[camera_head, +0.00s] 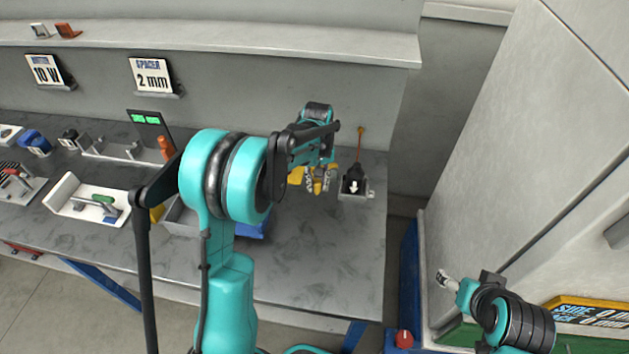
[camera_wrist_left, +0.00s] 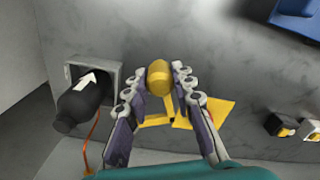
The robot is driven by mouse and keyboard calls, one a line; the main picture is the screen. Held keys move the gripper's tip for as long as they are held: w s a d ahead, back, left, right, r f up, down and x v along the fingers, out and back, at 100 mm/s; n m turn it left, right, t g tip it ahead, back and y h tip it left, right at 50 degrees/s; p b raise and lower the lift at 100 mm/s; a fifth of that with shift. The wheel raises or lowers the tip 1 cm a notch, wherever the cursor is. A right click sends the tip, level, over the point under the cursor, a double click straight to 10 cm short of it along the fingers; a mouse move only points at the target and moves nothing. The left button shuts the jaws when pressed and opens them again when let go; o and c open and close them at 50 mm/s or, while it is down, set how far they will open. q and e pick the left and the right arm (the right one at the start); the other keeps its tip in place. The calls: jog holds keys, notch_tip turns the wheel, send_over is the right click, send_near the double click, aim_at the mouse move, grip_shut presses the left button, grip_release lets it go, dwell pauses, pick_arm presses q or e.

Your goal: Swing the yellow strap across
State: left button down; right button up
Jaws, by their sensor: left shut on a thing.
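My left gripper (camera_head: 321,184) reaches over the bench, left of the black plug. In the left wrist view its fingers (camera_wrist_left: 158,72) are closed around the rounded yellow end of the yellow strap (camera_wrist_left: 159,78). A flat yellow part (camera_wrist_left: 212,112) shows behind and beside the fingers. In the head view, yellow pieces (camera_head: 313,180) show at the fingertips, partly covered by the gripper. The black plug (camera_head: 353,179), marked with a white arrow, sits at a grey square holder (camera_wrist_left: 108,76). My right gripper (camera_head: 447,280) is low at the right, away from the bench; its jaws are too small to read.
An orange cord (camera_head: 360,142) runs up behind the plug. A white tray (camera_head: 66,207) and tools lie on the left of the bench. A blue object (camera_wrist_left: 299,17) shows in the wrist view. The bench front (camera_head: 335,262) is clear. A tall grey cabinet (camera_head: 545,150) stands right.

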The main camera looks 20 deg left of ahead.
pick_arm(q)
jog(key=w+d+n+p, duration=0.1)
jog(key=w+d+n, duration=0.3)
jog(key=d+n, duration=0.7)
jog(key=shift+w+d+n, duration=0.25)
jog(key=shift+n, duration=0.05)
dwell(0.4)
jog(key=c, duration=1.3)
grip_release()
jog(key=shift+o, duration=0.2)
jog(key=shift+r, duration=0.15)
